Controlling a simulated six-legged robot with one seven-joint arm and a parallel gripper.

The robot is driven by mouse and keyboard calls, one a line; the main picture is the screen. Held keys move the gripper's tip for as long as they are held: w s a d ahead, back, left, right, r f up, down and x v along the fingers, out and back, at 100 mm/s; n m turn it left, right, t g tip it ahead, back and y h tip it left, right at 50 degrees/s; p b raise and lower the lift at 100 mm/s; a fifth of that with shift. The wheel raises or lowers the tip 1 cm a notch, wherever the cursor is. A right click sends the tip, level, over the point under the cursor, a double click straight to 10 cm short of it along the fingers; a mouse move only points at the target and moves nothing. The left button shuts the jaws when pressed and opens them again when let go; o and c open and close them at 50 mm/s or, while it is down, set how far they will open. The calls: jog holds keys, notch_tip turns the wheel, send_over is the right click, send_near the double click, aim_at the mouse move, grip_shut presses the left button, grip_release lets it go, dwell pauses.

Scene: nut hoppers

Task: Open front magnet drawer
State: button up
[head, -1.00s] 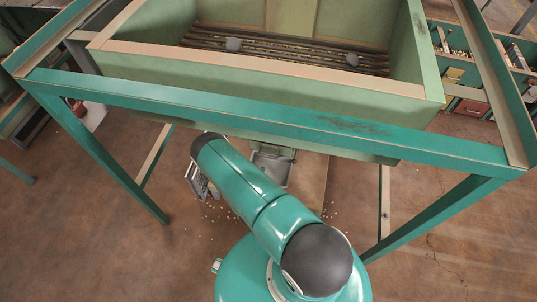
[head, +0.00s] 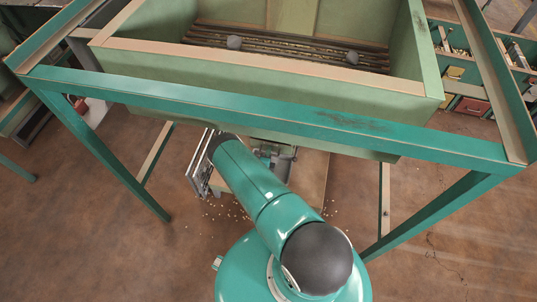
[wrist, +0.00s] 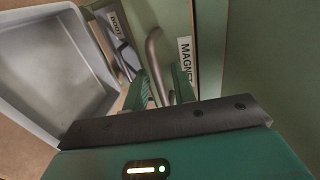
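In the wrist view, a curved grey metal handle (wrist: 153,55) stands out from the green front of the magnet drawer, next to a white label reading MAGNET, partly cut off (wrist: 185,62). My gripper (wrist: 162,72) is at the handle, with one teal finger on each side of it. The fingers look apart, with the lower part of the handle between them; firm contact does not show. The drawer front (wrist: 212,50) looks flush with its surroundings. In the head view, my arm and the hopper frame hide most of this area.
A grey metal tray (wrist: 50,75) lies left of the handle, close to my left finger. Small nuts (head: 235,212) lie scattered on the floor.

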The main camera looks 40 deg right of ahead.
grip_shut()
jog(key=f+v, duration=0.3)
jog(key=v, duration=1.2)
jog(key=shift+s+a, duration=0.2)
jog(key=shift+a, duration=0.2)
grip_release()
jog(key=v, duration=1.4)
